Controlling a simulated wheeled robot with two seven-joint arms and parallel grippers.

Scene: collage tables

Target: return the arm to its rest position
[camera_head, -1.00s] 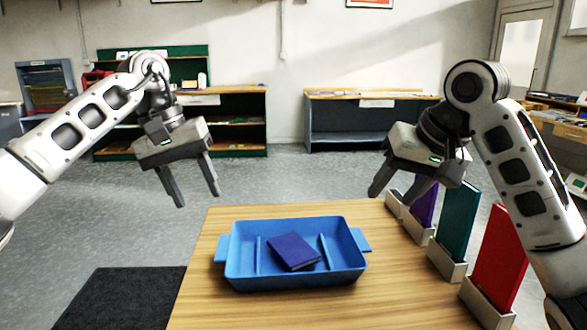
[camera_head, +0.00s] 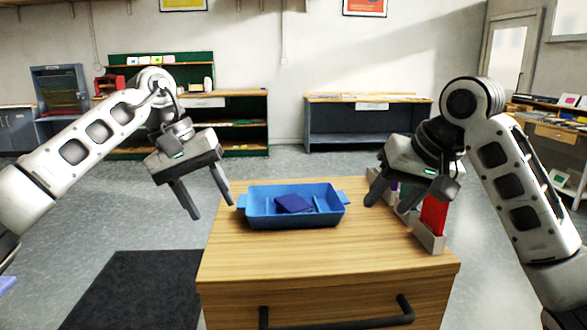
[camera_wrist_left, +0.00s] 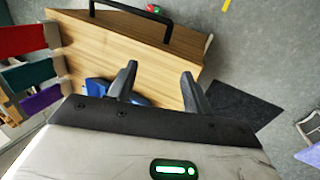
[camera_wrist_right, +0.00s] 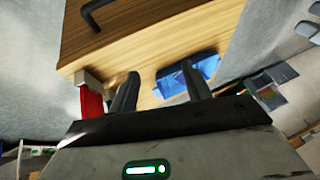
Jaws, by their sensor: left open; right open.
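My left gripper (camera_head: 206,201) is open and empty, with its fingers pointing down, to the left of the wooden table in the head view. My right gripper (camera_head: 378,192) is open and empty, in front of the table's right side and partly hiding the holders there. Both grippers' open fingers also show in the left wrist view (camera_wrist_left: 158,82) and the right wrist view (camera_wrist_right: 163,90). A blue tray (camera_head: 270,217) sits on the table, with a dark blue book (camera_head: 293,203) lying in it.
The wooden table (camera_head: 330,258) has a dark drawer handle (camera_head: 336,320) at its front. A red panel (camera_head: 433,214) stands in a holder at the table's right edge, with others partly hidden behind. A black mat (camera_head: 125,288) lies on the floor. Shelves stand along the far wall.

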